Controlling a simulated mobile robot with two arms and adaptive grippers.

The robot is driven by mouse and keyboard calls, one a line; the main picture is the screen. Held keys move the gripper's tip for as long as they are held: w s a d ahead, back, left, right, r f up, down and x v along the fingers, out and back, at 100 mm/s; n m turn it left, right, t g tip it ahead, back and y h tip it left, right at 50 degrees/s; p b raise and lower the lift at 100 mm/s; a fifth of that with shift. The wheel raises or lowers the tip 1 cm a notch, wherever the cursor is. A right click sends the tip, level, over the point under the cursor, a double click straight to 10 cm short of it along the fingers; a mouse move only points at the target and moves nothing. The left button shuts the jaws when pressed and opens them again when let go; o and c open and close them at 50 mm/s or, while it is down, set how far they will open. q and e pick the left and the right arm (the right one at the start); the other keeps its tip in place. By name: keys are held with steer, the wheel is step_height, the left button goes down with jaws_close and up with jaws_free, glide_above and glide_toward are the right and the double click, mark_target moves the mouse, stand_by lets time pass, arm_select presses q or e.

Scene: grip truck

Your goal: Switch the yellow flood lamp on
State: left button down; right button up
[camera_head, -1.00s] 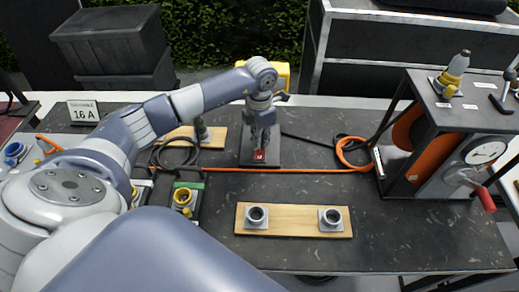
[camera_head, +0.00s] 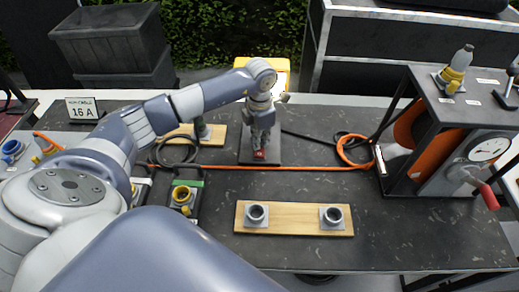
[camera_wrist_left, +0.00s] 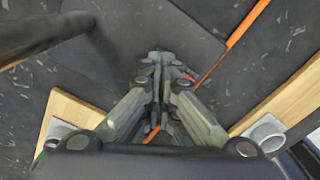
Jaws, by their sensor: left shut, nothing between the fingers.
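A small red switch (camera_head: 259,155) sits on the plate, partly covered by the fingers. My left gripper (camera_head: 261,150) is shut and empty, pointing down with its tips at or just above the switch; contact is unclear. In the left wrist view the closed fingers (camera_wrist_left: 160,125) hide most of the switch, with a bit of red (camera_wrist_left: 188,76) beside them.
An orange cable (camera_head: 300,169) crosses the table before the lamp. A wooden board (camera_head: 293,219) with two grey sockets lies nearer. A cable reel frame with a crank (camera_head: 470,180) stands at the right. A yellow-ringed connector (camera_head: 184,196) is at the left.

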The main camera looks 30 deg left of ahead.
arm_select(q)
steer(key=shift+s+f, duration=0.1)
steer(key=shift+f, duration=0.05)
steer(key=shift+r+p, duration=0.6)
steer(key=shift+r, duration=0.3)
steer(key=shift+r+p, duration=1.5)
steer(key=shift+r, duration=1.15)
steer(key=shift+f, duration=0.1)
